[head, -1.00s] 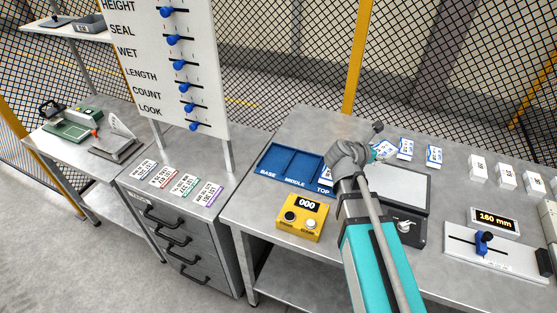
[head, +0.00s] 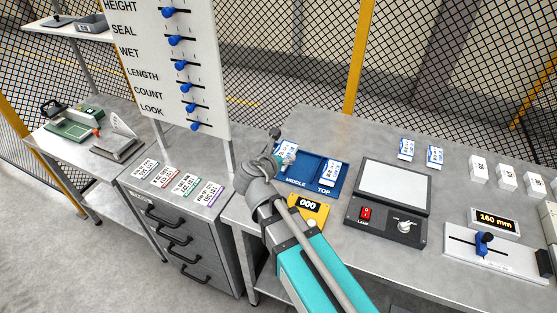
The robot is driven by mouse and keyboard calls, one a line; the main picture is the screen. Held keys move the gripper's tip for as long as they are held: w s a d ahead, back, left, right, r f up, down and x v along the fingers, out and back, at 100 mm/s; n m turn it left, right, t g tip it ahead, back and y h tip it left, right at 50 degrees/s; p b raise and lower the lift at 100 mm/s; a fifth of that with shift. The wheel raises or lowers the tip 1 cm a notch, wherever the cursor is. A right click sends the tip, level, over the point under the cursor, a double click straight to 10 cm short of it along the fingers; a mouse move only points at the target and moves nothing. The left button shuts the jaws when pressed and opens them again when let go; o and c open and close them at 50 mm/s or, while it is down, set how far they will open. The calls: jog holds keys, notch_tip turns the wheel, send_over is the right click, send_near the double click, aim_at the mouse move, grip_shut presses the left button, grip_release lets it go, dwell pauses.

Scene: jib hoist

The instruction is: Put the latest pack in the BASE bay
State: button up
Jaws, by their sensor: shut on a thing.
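The blue tray (head: 310,183) has bays lettered MIDDLE and TOP in view; its BASE end is hidden behind my arm. A white and blue pack (head: 329,173) lies in the TOP bay. My gripper (head: 286,158) is shut on another white and blue pack (head: 291,148) over the back left part of the tray. I cannot tell how high it is held or exactly which bay it is above. Two more packs, one on the left (head: 406,149) and one on the right (head: 434,157), stand apart on the bench to the right.
A lamp box with a pale panel (head: 394,187) stands right of the tray. A yellow counter reading 000 (head: 306,205) is in front, partly behind my arm. White boxes (head: 507,178) and a slider gauge reading 160 mm (head: 493,222) are farther right. Labelled cards (head: 186,184) lie left.

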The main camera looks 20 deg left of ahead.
jog(key=shift+s+a+n+y, duration=0.3)
jog(key=shift+s+a, duration=0.6)
jog(key=shift+a, duration=0.3)
jog(key=shift+w, duration=0.1)
jog(key=w+a+f+b, duration=0.1)
jog(key=w+f+b, duration=0.1)
jog(key=w, duration=0.2)
jog(key=w+a+f+b, duration=0.1)
jog(key=w+f+b, duration=0.2)
jog(key=w, duration=0.1)
jog(key=w+a+f+b, duration=0.1)
jog(key=w+f+b, duration=0.2)
jog(key=w, duration=0.1)
jog(key=shift+f, duration=0.25)
jog(key=shift+w+a+f+b, duration=0.1)
jog(key=shift+w+f+b, duration=0.2)
jog(key=shift+b, duration=0.2)
jog(key=shift+r, duration=0.1)
